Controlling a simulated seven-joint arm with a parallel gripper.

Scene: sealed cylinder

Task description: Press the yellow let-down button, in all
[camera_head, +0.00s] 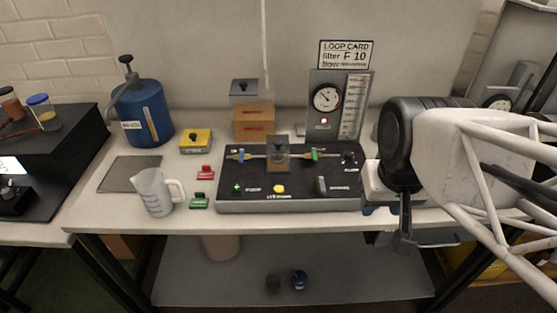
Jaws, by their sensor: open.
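The yellow button (279,189) sits near the front edge of a dark control panel (240,206), above a small label too blurred to read fully. Nothing touches it. My gripper (403,238) is open, pointing down just right of the panel, by the bench's front edge and well to the right of the button. My arm hides part of its fingers and the area behind it. The panel also carries a green button (237,188), a grey lever (321,185), and a blue (241,155) and a green valve handle (314,155).
A gauge stand (326,99) and a loop card (345,54) stand behind the panel. A white jug (156,192), red (205,173) and green (199,201) tags, a yellow box (195,140) and a blue pump bottle (145,112) are on the left. Space above the yellow button looks clear.

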